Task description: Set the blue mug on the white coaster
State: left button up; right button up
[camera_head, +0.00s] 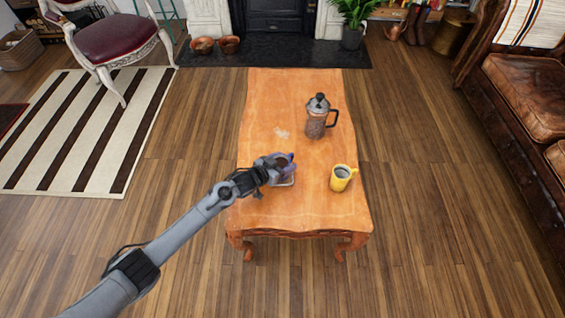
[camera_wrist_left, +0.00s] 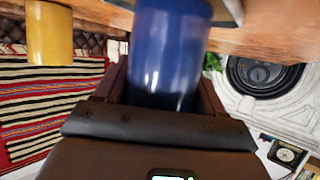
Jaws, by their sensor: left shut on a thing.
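The blue mug (camera_head: 291,159) is near the left edge of the wooden table, partly hidden by my left gripper (camera_head: 266,172). The gripper is shut on the mug, which also shows between its fingers in the left wrist view (camera_wrist_left: 168,55). The white coaster (camera_head: 287,183) lies on the table directly below the mug, mostly covered by the mug and gripper. A pale edge of it shows beside the mug's base in the left wrist view. I cannot tell whether the mug touches the coaster. My right gripper is not in view.
A yellow mug (camera_head: 341,178) stands right of the coaster on the wooden table (camera_head: 300,212). A metal and glass French press (camera_head: 317,120) stands farther back. The table's front and far left are clear. A brown leather sofa (camera_head: 525,95) is at the right.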

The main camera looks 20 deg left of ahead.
pick_arm(q)
jog(key=o, duration=1.4)
jog(key=shift+s+r, duration=0.1)
jog(key=shift+r, duration=0.1)
jog(key=shift+s+a+r+p, duration=0.15)
jog(key=shift+s+p, duration=0.15)
jog(key=shift+p, duration=0.2)
jog(key=s+r+n+g+y+p, duration=0.1)
jog(key=s+r+g, duration=0.2)
jog(key=s, duration=1)
jog(key=s+a+r+g+y+p, duration=0.1)
jog(key=s+r+g+y+p, duration=0.1)
jog(key=s, duration=1.1)
jog(key=s+a+r+n+g+y+p, duration=0.1)
jog(key=s+r+g, duration=0.3)
jog(key=s, duration=0.9)
jog(key=shift+s+r+n+y+p, duration=0.35)
jog(key=shift+r+y+p, duration=0.3)
jog(key=shift+r, duration=0.25)
